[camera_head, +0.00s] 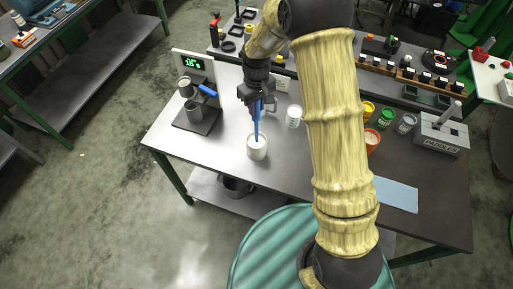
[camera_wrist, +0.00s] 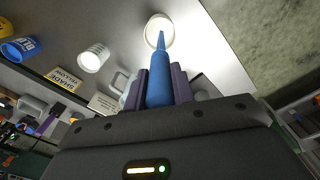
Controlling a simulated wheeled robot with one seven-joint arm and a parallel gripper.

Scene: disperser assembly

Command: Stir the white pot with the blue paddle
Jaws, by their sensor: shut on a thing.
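My gripper (camera_head: 255,100) is shut on the blue paddle (camera_head: 256,128) and holds it near upright above the table. In the wrist view the paddle (camera_wrist: 159,85) sits between the fingers of my gripper (camera_wrist: 159,88), its thin end pointing at the white pot (camera_wrist: 158,30). In the head view the white pot (camera_head: 257,152) stands near the table's front edge, right under the paddle. The paddle's lower end meets the pot's mouth. I cannot tell how deep the tip is inside.
A dispersing stand (camera_head: 199,95) with a green display stands on the left. Another white pot (camera_head: 294,117) is behind right. Yellow, green and orange pots stand near a paddles box (camera_head: 441,134). A blue mat (camera_head: 396,195) lies on the right. Bare table (camera_head: 200,152) lies left of the pot.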

